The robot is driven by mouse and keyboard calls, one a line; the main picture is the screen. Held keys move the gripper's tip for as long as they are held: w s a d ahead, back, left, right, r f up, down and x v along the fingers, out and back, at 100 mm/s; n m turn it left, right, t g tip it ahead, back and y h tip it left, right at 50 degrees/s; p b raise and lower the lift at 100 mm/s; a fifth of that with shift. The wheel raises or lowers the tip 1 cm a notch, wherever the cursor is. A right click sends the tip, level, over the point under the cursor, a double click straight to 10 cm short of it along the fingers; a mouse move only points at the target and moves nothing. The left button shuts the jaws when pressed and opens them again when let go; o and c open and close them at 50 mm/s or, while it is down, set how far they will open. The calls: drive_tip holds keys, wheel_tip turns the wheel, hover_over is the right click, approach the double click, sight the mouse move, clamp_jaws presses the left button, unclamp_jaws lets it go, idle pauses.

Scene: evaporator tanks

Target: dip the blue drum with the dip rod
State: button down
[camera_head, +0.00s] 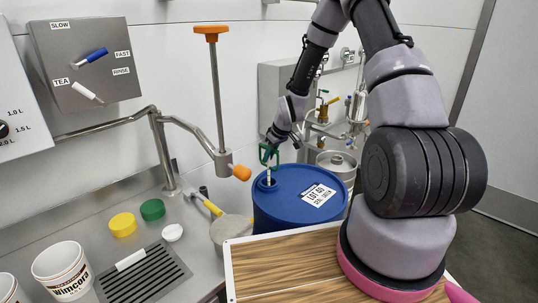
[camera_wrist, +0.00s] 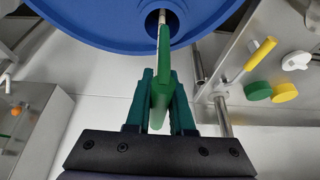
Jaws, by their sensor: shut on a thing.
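The blue drum (camera_head: 290,212) stands upright at the picture's centre, with a white lot label on its lid. It also shows at the top of the wrist view (camera_wrist: 100,22). My gripper (camera_head: 269,150) is above the left part of the lid, shut on the green handle of the dip rod (camera_head: 269,175). In the wrist view, the handle (camera_wrist: 162,65) sits between the fingers of my gripper (camera_wrist: 162,85). The pale rod runs from the handle into the round opening in the lid. Its lower end is hidden inside the drum.
A steel counter (camera_head: 165,225) at left holds a yellow cap (camera_head: 123,225), a green cap (camera_head: 152,209), and white tubs (camera_head: 62,270). A steel swing pipe (camera_head: 192,128) with an orange-topped rod reaches close to the drum's left. A wooden board (camera_head: 285,262) lies in front.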

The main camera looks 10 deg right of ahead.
sight(270, 167)
drive_tip(key=shift+f, duration=0.9)
idle(0.8)
drive_tip(key=shift+f, duration=2.4)
drive_tip(key=shift+r, duration=0.1)
wheel_tip(270, 167, up, 25)
drive_tip(key=shift+r, duration=0.2)
idle(2.1)
idle(0.5)
